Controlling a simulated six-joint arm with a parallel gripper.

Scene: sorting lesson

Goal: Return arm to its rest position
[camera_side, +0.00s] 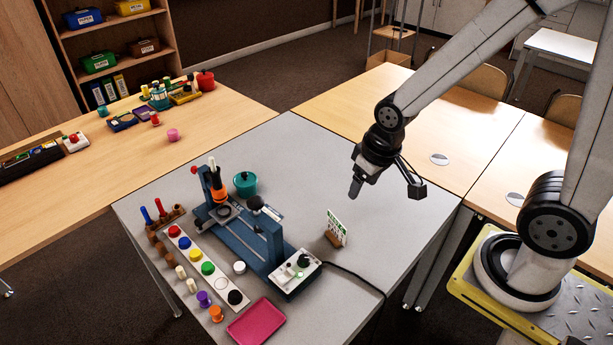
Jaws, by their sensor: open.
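My gripper (356,186) hangs above the right part of the grey table (300,150), with its fingers pointing down. It is open and no object shows in it. The gap between its fingers is hard to make out from this side. It is apart from everything on the table. My arm reaches in from the upper right.
A blue machine (250,238) with a control box (295,272) stands on the grey table. Near it are a strip of coloured caps (208,268), a pink tray (256,322), a teal pot (245,183) and a small card stand (336,230). The table's far right is clear.

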